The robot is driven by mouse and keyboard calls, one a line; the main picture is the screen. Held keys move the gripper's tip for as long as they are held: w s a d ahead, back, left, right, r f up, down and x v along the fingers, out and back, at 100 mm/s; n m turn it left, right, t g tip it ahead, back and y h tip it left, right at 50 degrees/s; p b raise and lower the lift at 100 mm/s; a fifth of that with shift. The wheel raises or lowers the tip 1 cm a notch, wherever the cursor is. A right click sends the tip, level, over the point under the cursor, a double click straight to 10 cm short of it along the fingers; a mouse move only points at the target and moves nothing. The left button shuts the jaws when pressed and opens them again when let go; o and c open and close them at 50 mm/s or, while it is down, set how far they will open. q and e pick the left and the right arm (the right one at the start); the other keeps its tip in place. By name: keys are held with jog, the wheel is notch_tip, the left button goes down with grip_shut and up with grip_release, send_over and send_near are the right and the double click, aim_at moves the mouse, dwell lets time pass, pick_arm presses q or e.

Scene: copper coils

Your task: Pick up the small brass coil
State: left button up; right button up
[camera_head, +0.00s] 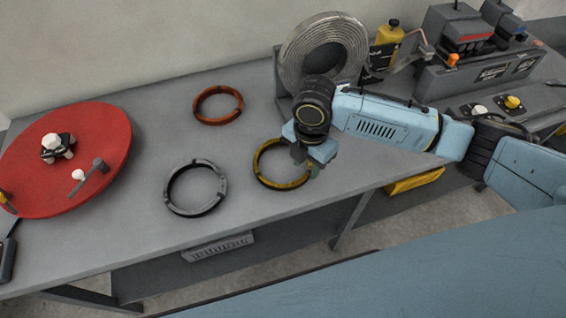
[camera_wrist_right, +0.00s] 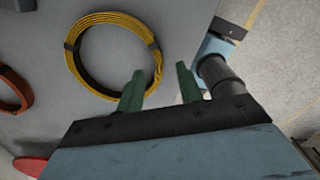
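The brass coil (camera_head: 280,185) is a yellow ring lying flat on the grey table in the head view. My right gripper (camera_head: 314,168) is over its right side and hides part of it. In the right wrist view the coil (camera_wrist_right: 112,18) shows whole except near the green fingers. My right gripper (camera_wrist_right: 160,72) is open there, with one finger over the inside of the ring and the other outside, the rim between them in the picture. Whether the fingers touch it or hang above it, I cannot tell. My left gripper is not in view.
A copper-red ring (camera_head: 236,112) and a grey ring (camera_head: 170,200) lie on the table (camera_head: 130,235). A red disc (camera_head: 105,130) is at the left. A large wire spool (camera_head: 345,32) stands behind my right arm. The table's front edge is near the brass coil.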

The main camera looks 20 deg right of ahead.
aim_at(305, 177)
jog(key=shift+w+f, duration=0.15)
jog(key=shift+f, duration=2.6)
jog(key=shift+c, duration=0.5)
grip_shut()
jog(key=shift+r, duration=0.1)
